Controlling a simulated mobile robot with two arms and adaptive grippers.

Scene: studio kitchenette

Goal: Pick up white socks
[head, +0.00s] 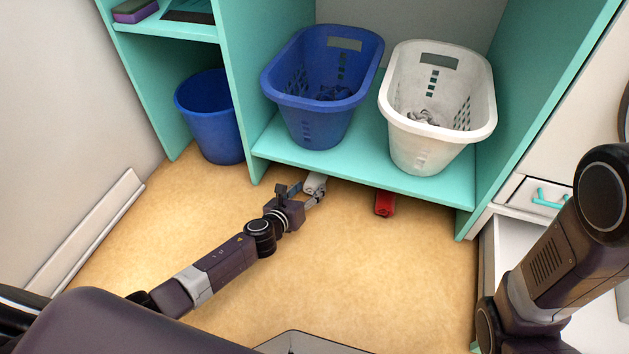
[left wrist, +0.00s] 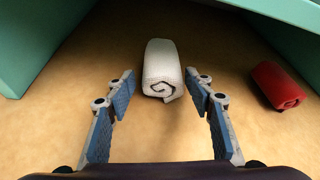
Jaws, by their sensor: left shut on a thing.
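The white socks (head: 316,182) are a rolled white bundle on the tan floor, at the front edge of the teal shelf unit's bottom board. In the left wrist view the white roll (left wrist: 163,68) lies straight ahead, its spiral end facing me. My left gripper (head: 309,191) is down at floor level, and its fingertips (left wrist: 160,82) stand on either side of the near end of the roll. It is shut on the white socks, though narrow gaps seem to show beside them. My right arm is at the right edge of the head view; its gripper is out of view.
A red roll (head: 384,204) lies on the floor to the right. A blue basket (head: 319,122) and a white basket (head: 422,154) stand on the teal bottom board (head: 350,157) above. A blue bin (head: 218,130) stands at left. The floor in front is clear.

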